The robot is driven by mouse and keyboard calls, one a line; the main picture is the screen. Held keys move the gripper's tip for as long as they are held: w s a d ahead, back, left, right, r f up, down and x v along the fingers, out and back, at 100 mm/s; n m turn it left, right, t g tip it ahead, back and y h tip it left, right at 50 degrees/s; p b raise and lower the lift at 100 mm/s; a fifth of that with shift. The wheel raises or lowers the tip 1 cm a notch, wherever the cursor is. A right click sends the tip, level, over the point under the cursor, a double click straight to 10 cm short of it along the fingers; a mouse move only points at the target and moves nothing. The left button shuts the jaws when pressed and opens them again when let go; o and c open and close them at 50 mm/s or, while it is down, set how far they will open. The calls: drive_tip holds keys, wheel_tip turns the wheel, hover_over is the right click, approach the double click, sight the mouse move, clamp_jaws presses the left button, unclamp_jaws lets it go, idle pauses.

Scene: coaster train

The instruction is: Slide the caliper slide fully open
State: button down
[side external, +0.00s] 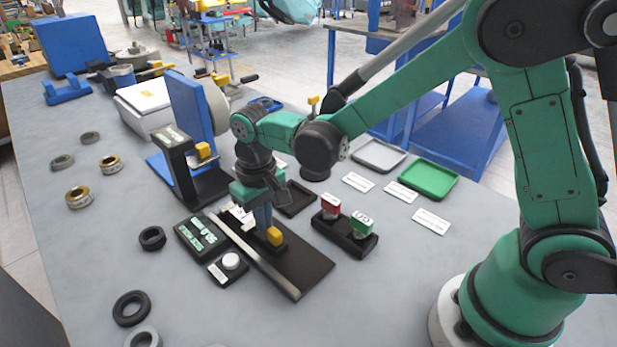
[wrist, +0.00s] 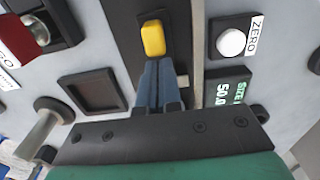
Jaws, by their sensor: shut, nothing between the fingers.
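The caliper has a dark base (side external: 302,264) with a pale metal rail (side external: 262,262) along it. Its slide carries a yellow knob (side external: 275,237), which also shows in the wrist view (wrist: 153,38). My gripper (side external: 265,224) points down over the base. In the wrist view its blue-grey fingers (wrist: 158,66) are together, right beside the knob, with nothing between them. I cannot tell whether they touch the knob. A display box (side external: 202,237) beside the rail reads "Size" and about 50 in the wrist view (wrist: 228,92). The far part of the slide is hidden by my gripper.
A white ZERO button (side external: 231,261) sits beside the rail. A stand with red and green parts (side external: 345,230) is to the right. A black upright gauge (side external: 180,165) stands behind left. Black rings (side external: 131,308) lie at front left. Table at front right is clear.

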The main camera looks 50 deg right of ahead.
drive_tip(key=shift+s, duration=1.1)
drive_tip(key=shift+r, duration=0.1)
drive_tip(key=shift+w+r, duration=0.15)
drive_tip(key=shift+r, duration=0.8)
drive_tip(key=shift+w+r, duration=0.15)
drive_tip(key=shift+r, duration=0.8)
drive_tip(key=shift+s+d+r, duration=0.1)
drive_tip(key=shift+d+r, duration=0.15)
drive_tip(key=shift+r, duration=0.1)
drive_tip(key=s+d+r+t, duration=0.5)
drive_tip(key=s+d+t, duration=0.1)
drive_tip(key=d+t, duration=0.1)
drive_tip(key=shift+d+r, duration=0.15)
drive_tip(key=shift+d, duration=0.6)
